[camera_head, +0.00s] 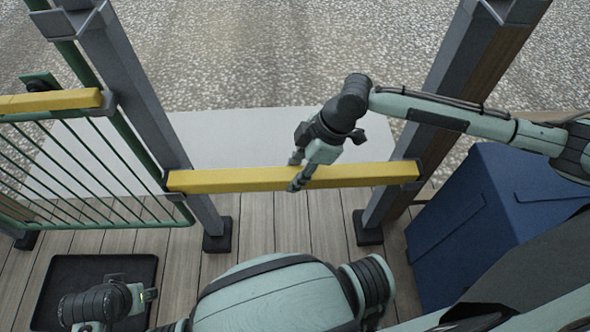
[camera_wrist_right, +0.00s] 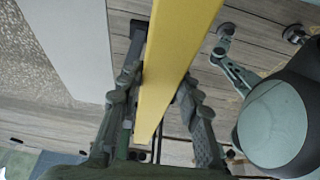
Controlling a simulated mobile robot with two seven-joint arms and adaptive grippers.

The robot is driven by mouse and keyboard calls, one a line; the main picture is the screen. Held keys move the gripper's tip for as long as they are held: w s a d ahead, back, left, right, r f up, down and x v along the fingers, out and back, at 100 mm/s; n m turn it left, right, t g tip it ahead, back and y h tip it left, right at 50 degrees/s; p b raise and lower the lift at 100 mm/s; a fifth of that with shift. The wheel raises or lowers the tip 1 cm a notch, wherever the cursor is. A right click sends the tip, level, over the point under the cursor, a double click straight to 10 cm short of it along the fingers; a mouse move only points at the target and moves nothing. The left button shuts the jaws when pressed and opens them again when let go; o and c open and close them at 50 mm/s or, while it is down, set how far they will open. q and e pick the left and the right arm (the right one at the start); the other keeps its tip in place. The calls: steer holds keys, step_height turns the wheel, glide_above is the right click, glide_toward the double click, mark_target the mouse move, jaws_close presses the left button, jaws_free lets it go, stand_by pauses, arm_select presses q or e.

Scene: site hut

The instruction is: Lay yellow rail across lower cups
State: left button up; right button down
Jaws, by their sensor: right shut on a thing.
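The yellow rail (camera_head: 235,180) lies roughly level between the left post (camera_head: 140,90) and the right post (camera_head: 400,165). Its ends overlap the posts at the lower cups' height. The cups are mostly hidden by the rail, and I cannot tell whether the ends rest in them. My right gripper (camera_head: 298,173) is shut on the rail near its middle. In the right wrist view the rail (camera_wrist_right: 172,60) runs between the fingers of that gripper (camera_wrist_right: 158,108). My left gripper (camera_head: 145,297) is low at the left, away from the rail; its jaws are unclear.
A green barred gate (camera_head: 85,228) and another yellow rail (camera_head: 50,101) stand at left. A blue box (camera_head: 490,220) is right of the right post. A black tray (camera_head: 50,285) lies on the plank floor (camera_head: 255,225). A pale slab (camera_head: 235,135) lies beyond the rail.

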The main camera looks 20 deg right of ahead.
steer(key=c, duration=1)
jaws_free()
steer(key=v, duration=1.2)
steer(key=shift+s, duration=0.15)
